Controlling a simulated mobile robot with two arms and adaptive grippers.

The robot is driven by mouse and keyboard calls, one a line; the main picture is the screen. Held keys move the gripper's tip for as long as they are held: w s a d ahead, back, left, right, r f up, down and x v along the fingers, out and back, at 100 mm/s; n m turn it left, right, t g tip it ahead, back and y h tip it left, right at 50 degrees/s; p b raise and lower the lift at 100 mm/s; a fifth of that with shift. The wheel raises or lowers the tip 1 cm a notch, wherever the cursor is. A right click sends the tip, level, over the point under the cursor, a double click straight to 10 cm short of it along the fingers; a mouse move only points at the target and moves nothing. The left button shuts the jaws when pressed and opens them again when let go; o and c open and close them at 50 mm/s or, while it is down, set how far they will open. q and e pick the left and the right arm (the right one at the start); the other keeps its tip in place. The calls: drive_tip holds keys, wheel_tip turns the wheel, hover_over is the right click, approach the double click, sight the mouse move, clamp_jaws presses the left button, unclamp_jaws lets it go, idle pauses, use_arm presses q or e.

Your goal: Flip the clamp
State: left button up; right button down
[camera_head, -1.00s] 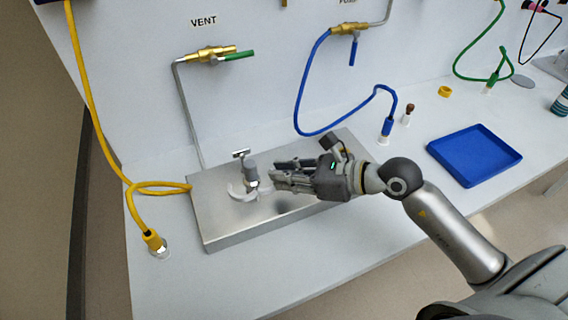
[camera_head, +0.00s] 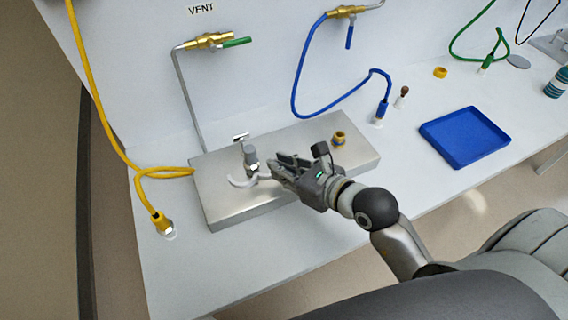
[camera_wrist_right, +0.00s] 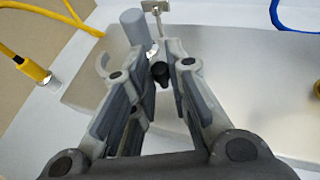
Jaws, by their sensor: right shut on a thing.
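The clamp (camera_head: 238,183) is a pale, curved piece lying low around the foot of a grey upright post (camera_head: 251,158) on a steel block (camera_head: 225,210). In the right wrist view the clamp's curved end (camera_wrist_right: 102,64) shows left of the fingers, and the post (camera_wrist_right: 132,26) stands just beyond them. My right gripper (camera_head: 275,168) is at the right side of the clamp, its fingers shut on the clamp's near end. In the wrist view a dark knob (camera_wrist_right: 160,74) shows between the fingertips (camera_wrist_right: 158,65). The fingers hide part of the clamp. My left gripper is not in view.
A small T-shaped metal piece (camera_head: 241,137) stands behind the post. A brass fitting (camera_head: 339,138) sits on the block's right part. A yellow hose (camera_head: 100,110) hangs at left, a blue hose (camera_head: 296,85) behind. A blue tray (camera_head: 463,138) lies at right.

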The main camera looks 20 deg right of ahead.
drive_tip(key=c, duration=1.4)
unclamp_jaws()
drive_tip(key=shift+c, duration=0.2)
